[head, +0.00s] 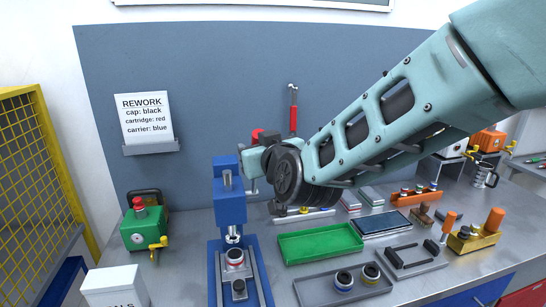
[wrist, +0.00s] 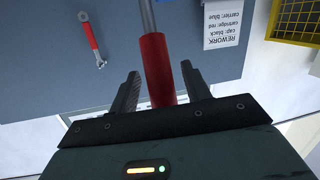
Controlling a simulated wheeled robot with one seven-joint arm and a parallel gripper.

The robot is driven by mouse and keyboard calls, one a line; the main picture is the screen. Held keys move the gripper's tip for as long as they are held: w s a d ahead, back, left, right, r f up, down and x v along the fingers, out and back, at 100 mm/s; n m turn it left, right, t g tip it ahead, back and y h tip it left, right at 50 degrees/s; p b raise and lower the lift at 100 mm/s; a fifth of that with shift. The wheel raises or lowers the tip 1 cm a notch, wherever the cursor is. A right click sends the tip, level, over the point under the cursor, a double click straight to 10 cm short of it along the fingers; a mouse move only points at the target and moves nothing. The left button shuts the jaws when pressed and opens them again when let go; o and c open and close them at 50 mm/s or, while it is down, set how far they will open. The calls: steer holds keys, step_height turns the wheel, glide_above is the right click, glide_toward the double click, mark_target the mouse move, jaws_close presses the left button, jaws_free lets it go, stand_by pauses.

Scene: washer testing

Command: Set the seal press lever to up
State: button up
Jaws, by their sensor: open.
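The blue seal press (head: 230,205) stands on the bench left of centre in the head view, with a dark-topped part in its fixture. Its lever has a red grip, which shows as a small red patch (head: 258,135) beside my gripper (head: 262,158). In the wrist view, the red lever grip (wrist: 157,70) on a grey rod runs between the two dark fingers of my gripper (wrist: 160,80). The fingers are apart, one on each side of the grip, with gaps visible. The grip's near end is hidden behind the gripper body. My arm hides part of the lever in the head view.
A red-handled tool (head: 293,110) hangs on the wall panel. A green box with a red button (head: 145,230) stands left of the press. A green tray (head: 320,243), a grey tray with ringed parts (head: 318,292) and an orange-handled yellow fixture (head: 475,238) are to the right.

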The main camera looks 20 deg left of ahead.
steer(key=b+v, duration=0.5)
steer(key=v, duration=1.1)
steer(key=shift+s+d, duration=0.2)
steer(key=shift+s, duration=0.05)
steer(key=shift+r, duration=0.1)
steer(key=s+d+f+g+h, duration=0.5)
steer(key=s+d+f, duration=0.3)
steer(key=d, duration=0.4)
steer(key=s+d+f+m+g+h, duration=0.1)
steer(key=s+d+f+g+h, duration=0.4)
steer(key=d+f, duration=0.6)
steer(key=s+d+g, duration=0.1)
steer(key=s+g, duration=0.1)
steer(key=s, duration=0.1)
steer(key=shift+s+d+f, duration=0.15)
steer(key=shift+d+f, duration=0.05)
steer(key=shift+f, duration=0.05)
